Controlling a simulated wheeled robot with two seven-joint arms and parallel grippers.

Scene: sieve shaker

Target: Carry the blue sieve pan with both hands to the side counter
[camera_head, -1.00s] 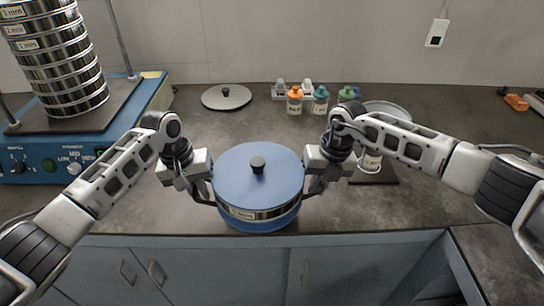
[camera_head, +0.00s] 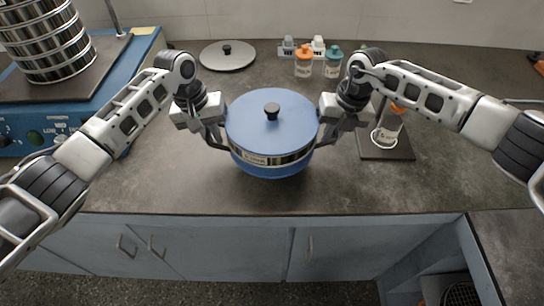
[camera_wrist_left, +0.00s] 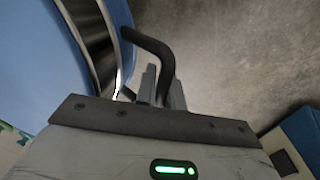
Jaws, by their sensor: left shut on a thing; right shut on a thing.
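The blue sieve pan (camera_head: 272,125) has a blue lid with a black knob, a steel band with a label, and a dark handle on each side. It is level between my two grippers, over the front part of the counter. My left gripper (camera_head: 212,128) is shut on its left handle. In the left wrist view the dark bent handle (camera_wrist_left: 160,50) runs between the fingers, with the pan (camera_wrist_left: 50,60) at the left. My right gripper (camera_head: 330,128) is shut on the right handle. The right fingertips are partly hidden by the gripper body.
A blue shaker (camera_head: 90,100) with a steel sieve stack (camera_head: 45,40) stands at the left. A round metal lid (camera_head: 227,56) and several capped bottles (camera_head: 304,62) are at the back. A bottle stands on a dark plate (camera_head: 386,147) at the right. Another counter (camera_head: 510,245) lies front right.

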